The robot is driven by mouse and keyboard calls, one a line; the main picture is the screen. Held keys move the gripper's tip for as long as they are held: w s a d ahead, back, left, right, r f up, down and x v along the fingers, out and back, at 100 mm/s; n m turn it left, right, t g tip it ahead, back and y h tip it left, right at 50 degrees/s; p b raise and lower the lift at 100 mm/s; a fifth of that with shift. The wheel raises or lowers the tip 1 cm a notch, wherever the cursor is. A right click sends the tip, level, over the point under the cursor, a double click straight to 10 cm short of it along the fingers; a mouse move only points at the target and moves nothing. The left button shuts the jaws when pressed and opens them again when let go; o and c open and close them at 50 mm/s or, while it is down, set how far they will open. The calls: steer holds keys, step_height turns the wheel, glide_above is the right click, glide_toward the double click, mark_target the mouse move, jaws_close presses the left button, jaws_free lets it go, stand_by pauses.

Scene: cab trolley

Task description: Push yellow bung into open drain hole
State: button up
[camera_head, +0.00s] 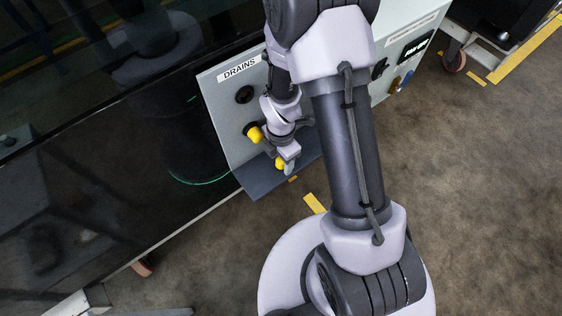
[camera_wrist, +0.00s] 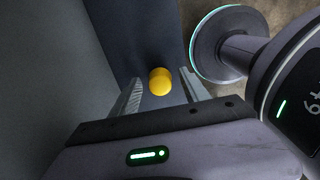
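The grey panel (camera_head: 225,120) labelled DRAINS has a dark round hole (camera_head: 244,94) near its upper left. Below it a yellow bung (camera_head: 255,134) sits at the panel in a dark fitting. A second yellow bung (camera_head: 280,163) is lower, over the dark ledge, at my gripper (camera_head: 286,166). In the wrist view one yellow bung (camera_wrist: 160,82) shows between the fingers of my gripper (camera_wrist: 163,90), near their tips, with a gap on each side. My gripper is open. My wrist hides part of the panel, so other holes may be hidden.
The dark ledge (camera_head: 262,184) juts out below the panel. A dark glossy surface (camera_head: 110,170) fills the left side. Several small fittings (camera_head: 398,82) are at the panel's right end. The floor (camera_head: 480,200) at the right is clear, with yellow markings.

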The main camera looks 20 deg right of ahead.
jaws_close()
step_height(320, 180, up, 28)
steer(key=p, duration=1.2)
